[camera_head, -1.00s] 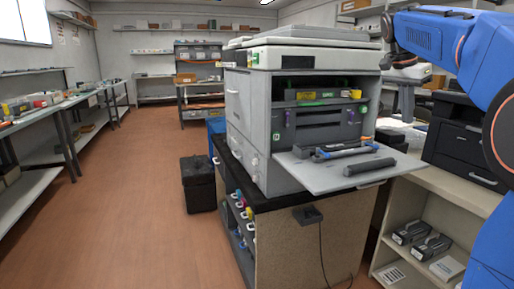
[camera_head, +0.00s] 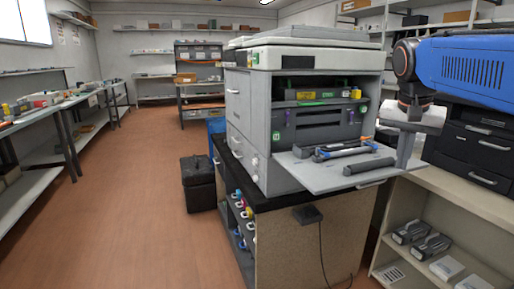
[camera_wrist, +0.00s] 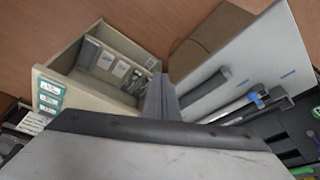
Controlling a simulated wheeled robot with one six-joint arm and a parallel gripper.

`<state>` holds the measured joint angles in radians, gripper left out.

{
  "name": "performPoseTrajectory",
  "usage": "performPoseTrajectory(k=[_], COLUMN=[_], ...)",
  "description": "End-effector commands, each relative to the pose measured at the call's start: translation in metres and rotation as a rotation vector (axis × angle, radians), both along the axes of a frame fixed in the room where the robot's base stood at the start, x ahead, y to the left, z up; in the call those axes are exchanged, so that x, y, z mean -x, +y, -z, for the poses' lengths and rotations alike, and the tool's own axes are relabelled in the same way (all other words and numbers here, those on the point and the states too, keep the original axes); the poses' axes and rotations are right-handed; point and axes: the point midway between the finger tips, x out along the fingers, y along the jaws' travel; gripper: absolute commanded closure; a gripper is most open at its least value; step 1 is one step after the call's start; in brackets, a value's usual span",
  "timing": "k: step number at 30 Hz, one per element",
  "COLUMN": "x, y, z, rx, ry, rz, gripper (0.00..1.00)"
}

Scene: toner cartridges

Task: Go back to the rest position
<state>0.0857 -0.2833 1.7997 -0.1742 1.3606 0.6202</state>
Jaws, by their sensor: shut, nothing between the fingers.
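My gripper (camera_head: 403,158) points down at the right of the printer, beside the right edge of its open front panel (camera_head: 330,178). It is shut and empty; its closed fingers also show in the wrist view (camera_wrist: 160,98). In the head view, a dark toner cartridge (camera_head: 370,166) and a longer grey-and-blue unit (camera_head: 345,152) lie on the panel. The wrist view shows the panel (camera_wrist: 255,50) at the upper right, with the cartridge (camera_wrist: 203,87) on it. The gripper looks apart from them.
The large printer (camera_head: 260,120) stands on a black-topped cabinet (camera_head: 310,235). A beige shelf unit (camera_head: 450,195) with boxed cartridges (camera_head: 432,247) and a black printer (camera_head: 480,150) is at the right. A black bin (camera_head: 198,183) stands on the floor. The left floor is clear.

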Motion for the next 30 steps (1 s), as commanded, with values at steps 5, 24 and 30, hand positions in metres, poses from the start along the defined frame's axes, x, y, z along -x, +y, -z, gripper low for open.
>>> performPoseTrajectory(k=[5, 24, 30], x=[0.053, 0.201, 0.208], y=[0.023, 0.077, 0.08], z=[0.045, 0.222, 0.234], rx=[0.001, 0.04, 0.044], ry=[-0.013, -0.084, -0.091], rz=[-0.173, -0.665, -0.695], gripper=[1.0, 1.0, 0.69])
